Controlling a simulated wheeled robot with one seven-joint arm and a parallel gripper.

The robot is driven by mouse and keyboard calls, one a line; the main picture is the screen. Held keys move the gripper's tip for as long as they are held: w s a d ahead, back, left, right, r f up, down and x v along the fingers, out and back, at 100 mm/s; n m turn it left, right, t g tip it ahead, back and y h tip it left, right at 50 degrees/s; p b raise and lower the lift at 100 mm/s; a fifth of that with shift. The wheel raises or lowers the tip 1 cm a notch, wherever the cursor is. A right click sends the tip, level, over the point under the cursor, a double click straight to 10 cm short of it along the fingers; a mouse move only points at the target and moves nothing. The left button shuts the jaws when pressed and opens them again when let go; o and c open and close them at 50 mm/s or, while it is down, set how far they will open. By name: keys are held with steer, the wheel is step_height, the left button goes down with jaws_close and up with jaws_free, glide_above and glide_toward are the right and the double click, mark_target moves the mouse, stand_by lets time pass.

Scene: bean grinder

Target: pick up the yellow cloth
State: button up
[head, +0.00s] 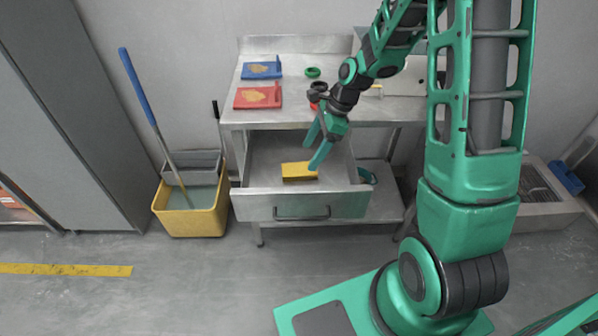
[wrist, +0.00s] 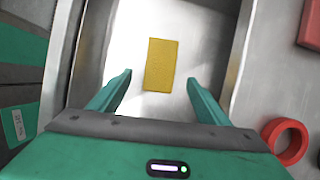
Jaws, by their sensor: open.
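The yellow cloth (head: 299,171) lies flat as a small rectangle in the open metal drawer (head: 304,205) below the tabletop. In the wrist view the cloth (wrist: 160,64) sits ahead of and between my two fingertips, without touching either. My gripper (head: 317,151) is over the drawer, with its fingers apart and nothing between them. In the wrist view my gripper's fingers (wrist: 159,82) point toward the cloth. In the head view one finger comes close to the cloth's right end.
The metal tabletop (head: 290,113) above holds a blue tray (head: 262,70), a red tray (head: 257,98) and a green ring (head: 313,72). A red ring (wrist: 286,141) shows near the drawer side in the wrist view. A yellow mop bucket (head: 193,218) stands left of the drawer.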

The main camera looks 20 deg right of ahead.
mark_target(300, 169)
steer(key=shift+a+x, duration=0.2)
steer(key=shift+x, duration=3.25)
steer(key=shift+w+r, duration=0.1)
steer(key=shift+w, duration=0.05)
steer(key=c, duration=1.1)
